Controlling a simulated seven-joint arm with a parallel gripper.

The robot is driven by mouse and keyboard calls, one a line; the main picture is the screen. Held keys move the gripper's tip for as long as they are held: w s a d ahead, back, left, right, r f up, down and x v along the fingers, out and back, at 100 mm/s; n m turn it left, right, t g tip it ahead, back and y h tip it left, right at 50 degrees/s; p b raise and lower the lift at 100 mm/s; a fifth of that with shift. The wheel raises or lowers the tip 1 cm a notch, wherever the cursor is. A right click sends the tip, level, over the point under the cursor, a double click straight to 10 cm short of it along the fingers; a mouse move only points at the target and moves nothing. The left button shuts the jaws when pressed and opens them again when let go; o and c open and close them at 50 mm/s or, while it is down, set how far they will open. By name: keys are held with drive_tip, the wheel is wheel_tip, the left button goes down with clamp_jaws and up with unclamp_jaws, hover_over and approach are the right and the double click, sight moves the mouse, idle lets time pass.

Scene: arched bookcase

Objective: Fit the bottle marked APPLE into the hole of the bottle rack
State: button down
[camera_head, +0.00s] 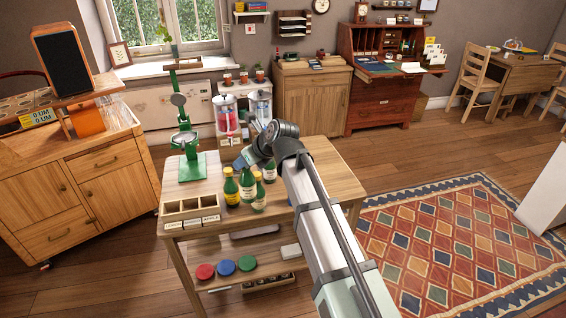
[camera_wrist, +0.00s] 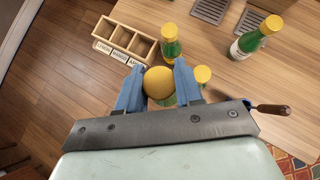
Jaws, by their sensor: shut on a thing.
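The wooden bottle rack (camera_head: 190,212) stands at the table's front left corner. Its three compartments look empty, with labels LEMON, MANGO and APPLE from left to right; it also shows in the wrist view (camera_wrist: 113,52). My gripper (camera_head: 245,161) is shut on a green bottle (camera_head: 247,186) right of the rack. In the wrist view its yellow cap (camera_wrist: 159,82) sits between my blue fingers (camera_wrist: 158,85), hiding most of its body. Other yellow-capped bottles stand close by: one nearest the rack (camera_head: 230,188), one in front right (camera_head: 259,195), one behind (camera_head: 270,173). I cannot read the bottle labels.
A green stand (camera_head: 192,166) rises behind the rack on the wooden table (camera_head: 335,180). Grey slatted plates (camera_wrist: 210,10) lie further back on the tabletop. Red, blue and green discs (camera_head: 226,267) lie on the lower shelf. The table's right part is mostly clear beneath my arm.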

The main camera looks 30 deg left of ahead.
drive_tip(key=s+a+n+g, duration=0.2)
drive_tip(key=a+n+g, duration=0.1)
drive_tip(key=a, duration=0.4)
drive_tip(key=s+a+r+n+g+h, duration=0.1)
drive_tip(key=a+n, duration=0.3)
drive_tip(key=a, duration=0.4)
drive_tip(key=shift+s+a+r+n+g, duration=0.2)
drive_tip(key=shift+s+n+g, duration=0.25)
drive_tip(key=shift+g, duration=0.45)
drive_tip(key=shift+f, duration=5.65)
drive_tip(key=c, duration=0.7)
unclamp_jaws()
